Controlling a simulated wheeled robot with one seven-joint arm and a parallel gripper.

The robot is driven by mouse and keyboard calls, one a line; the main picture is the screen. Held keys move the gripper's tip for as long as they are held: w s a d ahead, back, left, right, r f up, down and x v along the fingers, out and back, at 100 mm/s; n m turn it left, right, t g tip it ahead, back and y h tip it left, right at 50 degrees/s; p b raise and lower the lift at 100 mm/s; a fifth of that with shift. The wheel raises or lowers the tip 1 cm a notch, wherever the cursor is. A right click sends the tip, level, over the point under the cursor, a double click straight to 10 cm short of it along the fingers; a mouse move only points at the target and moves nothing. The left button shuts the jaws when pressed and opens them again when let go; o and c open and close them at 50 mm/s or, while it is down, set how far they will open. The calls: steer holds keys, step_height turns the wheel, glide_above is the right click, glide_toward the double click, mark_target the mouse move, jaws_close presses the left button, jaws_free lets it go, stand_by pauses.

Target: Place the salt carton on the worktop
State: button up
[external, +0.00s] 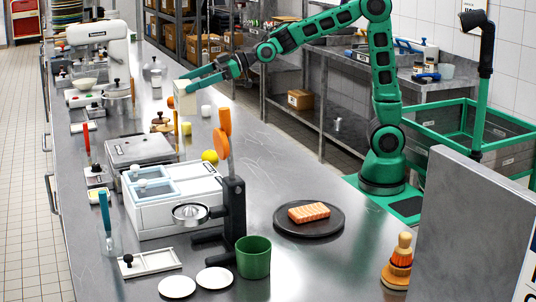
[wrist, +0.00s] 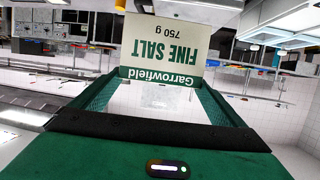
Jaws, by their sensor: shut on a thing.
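The salt carton (external: 186,102) is a cream box in the external view, at the far part of the steel worktop (external: 290,170). My gripper (external: 190,82) is shut on its upper part. In the wrist view the carton (wrist: 160,45) stands between my green fingers, its "Garrowfield FINE SALT 750 g" label upside down in the picture. I cannot tell whether the carton's base touches the worktop or hangs just above it.
A small white cup (external: 206,110) stands close to the carton's right. A yellow ball (external: 209,156), a grey appliance (external: 140,152) and a white container unit (external: 175,200) lie nearer. A dark plate (external: 285,228) with a salmon piece (external: 309,212) is at the front. The worktop's middle right is clear.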

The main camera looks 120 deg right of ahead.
steer(key=w+a+r+n+y, duration=0.2)
steer(key=a+y, duration=0.1)
steer(key=a, duration=1.3)
steer(key=w+a+r+n+y, duration=0.2)
steer(key=w+a+r, duration=0.1)
steer(key=a, duration=1.3)
steer(key=s+a+r+n+g+y, duration=0.15)
steer(key=s+a, duration=0.45)
steer(key=a, duration=0.7)
steer(key=s+a+r+n+g+y, duration=0.1)
steer(key=s+a+r+n+y, duration=0.3)
steer(key=a, duration=1)
steer(key=s+a+f+g+y, duration=0.1)
steer(key=s+a, duration=0.6)
steer(key=a, duration=0.6)
steer(key=s+a+f+n+g+y, duration=0.1)
steer(key=s+a+f, duration=0.3)
steer(key=a, duration=0.4)
steer(key=s+a+f+n+g+y, duration=0.1)
steer(key=s+a+f+n+g, duration=0.2)
steer(key=a, duration=0.4)
steer(key=s+a+f, duration=0.3)
steer(key=a+f, duration=0.2)
steer(key=f, duration=0.4)
steer(key=s+a+f+n+g+y, duration=0.1)
steer(key=a+f, duration=0.4)
steer(key=f, duration=0.5)
steer(key=shift+s+a, duration=0.15)
steer(key=shift+s, duration=0.75)
